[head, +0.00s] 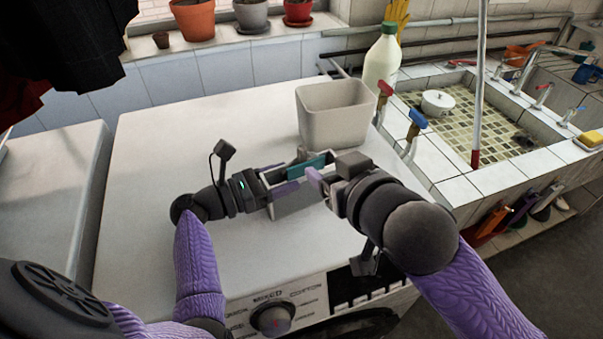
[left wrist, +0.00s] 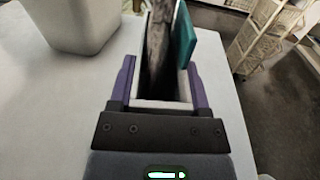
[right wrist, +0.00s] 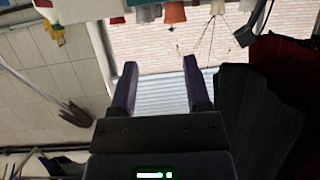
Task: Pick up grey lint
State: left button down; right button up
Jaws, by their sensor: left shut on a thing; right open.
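Grey lint (head: 303,155) sticks up out of an open, narrow white box (head: 293,203) above the front of the white machine top. A teal flat piece (head: 312,165) stands in the box beside the lint. In the left wrist view the lint (left wrist: 157,45) lies left of the teal piece (left wrist: 184,38). My left gripper (head: 278,180) is shut on the box, with a finger on each side. My right gripper (head: 316,178) is open near the box's right end. No lint shows between its fingers (right wrist: 160,85) in the right wrist view.
A light grey bin (head: 335,118) stands on the machine top (head: 180,140) behind the box. A tiled sink (head: 480,185), a white-green bottle (head: 382,58) and red and blue taps are at the right. The machine top's left part is clear.

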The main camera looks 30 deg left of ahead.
aim_at(305, 153)
jog(key=x, duration=1)
jog(key=shift+w+f, duration=0.25)
jog(key=shift+f, duration=0.3)
grip_shut()
dwell(0.5)
